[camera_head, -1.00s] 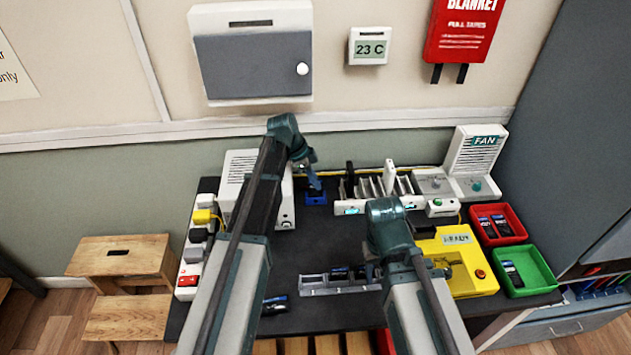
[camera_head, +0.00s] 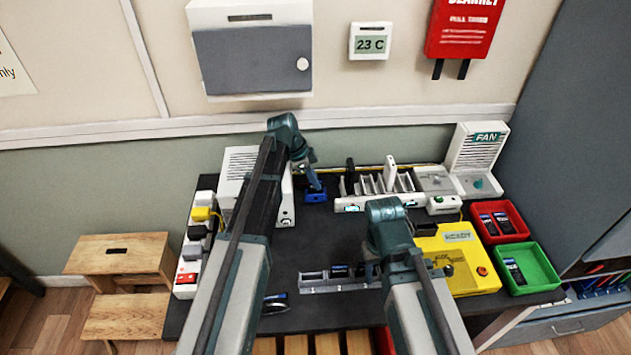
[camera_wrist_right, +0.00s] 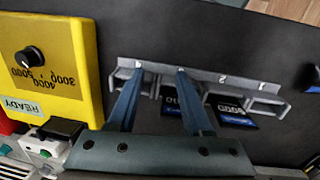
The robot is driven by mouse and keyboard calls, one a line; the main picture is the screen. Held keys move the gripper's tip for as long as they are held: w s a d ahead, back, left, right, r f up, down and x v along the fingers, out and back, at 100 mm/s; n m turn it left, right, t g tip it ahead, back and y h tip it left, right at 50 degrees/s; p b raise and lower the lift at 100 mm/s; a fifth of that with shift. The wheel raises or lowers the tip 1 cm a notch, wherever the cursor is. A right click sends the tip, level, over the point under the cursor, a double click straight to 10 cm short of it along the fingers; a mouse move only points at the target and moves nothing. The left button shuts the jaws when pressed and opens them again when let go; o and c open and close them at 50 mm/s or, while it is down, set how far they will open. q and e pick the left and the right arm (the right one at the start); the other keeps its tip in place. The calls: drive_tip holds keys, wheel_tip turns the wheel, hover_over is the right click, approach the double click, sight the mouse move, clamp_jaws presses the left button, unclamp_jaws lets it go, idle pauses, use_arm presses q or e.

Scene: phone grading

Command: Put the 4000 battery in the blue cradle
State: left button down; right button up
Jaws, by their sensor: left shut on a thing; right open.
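The blue cradle (camera_head: 317,197) sits on the dark table at the back, right of the white vented box. My left gripper (camera_head: 315,187) points down at the cradle, its tips at or just above it. It is shut on a battery, mostly hidden by the fingers and too small to read. My right gripper (camera_wrist_right: 160,70) is open over the grey slotted rack (camera_wrist_right: 210,76). Its fingers straddle one slot, with nothing seen held. Two dark batteries stand in the rack, one partly behind a finger and one to its right (camera_wrist_right: 232,108).
A yellow tester (camera_head: 455,262) with a dial stands at right. Beyond it are red (camera_head: 515,216) and green (camera_head: 551,275) trays holding batteries. A white slotted rack (camera_head: 350,208) stands right of the cradle. A loose battery (camera_head: 275,303) lies at the front. The table's middle is clear.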

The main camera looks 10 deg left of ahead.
use_arm(q)
drive_tip(key=shift+f, duration=0.1)
use_arm(e)
drive_tip(key=shift+f, duration=0.15)
use_arm(q)
drive_tip(key=c, duration=0.9)
unclamp_jaws()
drive_tip(key=p+v, duration=1.2)
drive_tip(key=v, duration=0.2)
drive_tip(key=shift+w+p, duration=0.1)
drive_tip(key=shift+p, duration=0.25)
use_arm(e)
wheel_tip(320, 180, up, 13)
use_arm(q)
drive_tip(key=shift+f, duration=0.1)
use_arm(e)
drive_tip(key=shift+f, duration=0.1)
